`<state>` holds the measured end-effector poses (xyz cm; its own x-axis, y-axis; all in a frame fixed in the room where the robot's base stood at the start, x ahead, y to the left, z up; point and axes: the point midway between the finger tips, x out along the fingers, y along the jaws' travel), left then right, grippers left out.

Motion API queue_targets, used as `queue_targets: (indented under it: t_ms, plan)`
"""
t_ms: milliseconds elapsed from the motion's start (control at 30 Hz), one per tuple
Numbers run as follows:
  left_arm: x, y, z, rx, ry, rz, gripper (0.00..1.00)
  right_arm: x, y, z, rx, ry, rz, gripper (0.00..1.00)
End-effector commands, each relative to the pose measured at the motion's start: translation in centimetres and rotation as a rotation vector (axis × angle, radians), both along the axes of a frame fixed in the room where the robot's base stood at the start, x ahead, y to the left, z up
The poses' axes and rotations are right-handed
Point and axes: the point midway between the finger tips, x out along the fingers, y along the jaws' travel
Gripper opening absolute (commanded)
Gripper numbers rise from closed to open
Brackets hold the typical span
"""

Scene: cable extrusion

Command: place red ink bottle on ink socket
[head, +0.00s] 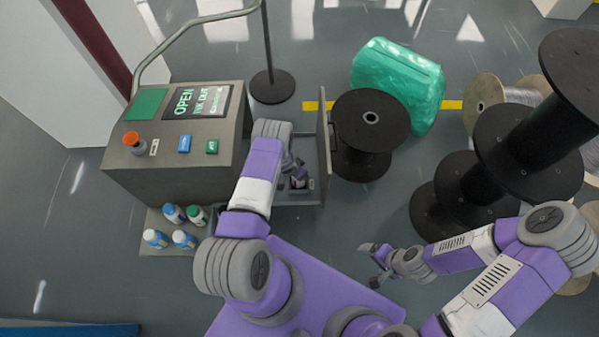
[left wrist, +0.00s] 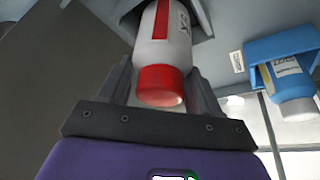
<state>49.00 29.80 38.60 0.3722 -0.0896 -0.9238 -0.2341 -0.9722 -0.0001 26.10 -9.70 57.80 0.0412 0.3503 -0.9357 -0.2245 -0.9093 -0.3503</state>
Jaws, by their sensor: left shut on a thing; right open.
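My left gripper (left wrist: 165,85) is shut on a white bottle with a red cap and a red stripe, the red ink bottle (left wrist: 165,55). In the left wrist view the cap points toward the camera, and the bottle's far end is at a dark grey recess, the ink socket (left wrist: 203,20). I cannot tell whether it is fully seated. In the head view the left gripper (head: 299,178) is inside the machine's open compartment, where the bottle is mostly hidden. My right gripper (head: 372,262) is open and empty, above the floor right of my base.
Several bottles stand on a low shelf (head: 160,218). Black spools (head: 370,125) and a green bag (head: 400,75) stand right.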

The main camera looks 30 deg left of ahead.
Motion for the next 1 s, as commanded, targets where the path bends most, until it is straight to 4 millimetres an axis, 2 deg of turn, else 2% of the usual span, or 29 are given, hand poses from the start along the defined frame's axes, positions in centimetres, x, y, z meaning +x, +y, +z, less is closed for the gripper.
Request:
queue_targets:
  t_ms: [100, 133, 267, 667, 1000]
  plan:
    - [0.0, 0.0, -0.4, -0.001, -0.001, 0.001, 0.25, 0.0, 0.0, -0.5, 0.000, 0.000, 0.000, 0.93]
    - [0.0, 0.0, -0.3, 0.000, 0.000, 0.001, 0.68, 0.0, 0.0, -0.4, 0.000, 0.000, 0.000, 0.93]
    - [0.0, 0.0, -0.3, 0.000, 0.000, 0.001, 0.88, 0.0, 0.0, -0.4, 0.000, 0.000, 0.000, 0.93]
    - [0.0, 0.0, 0.2, 0.001, 0.001, -0.001, 0.89, 0.0, 0.0, 0.2, 0.000, 0.000, 0.000, 0.93]
    - [-2.5, 0.6, 6.9, 0.001, 0.000, 0.001, 0.89, 0.0, 0.0, 3.7, 0.000, 0.000, 0.000, 0.93]
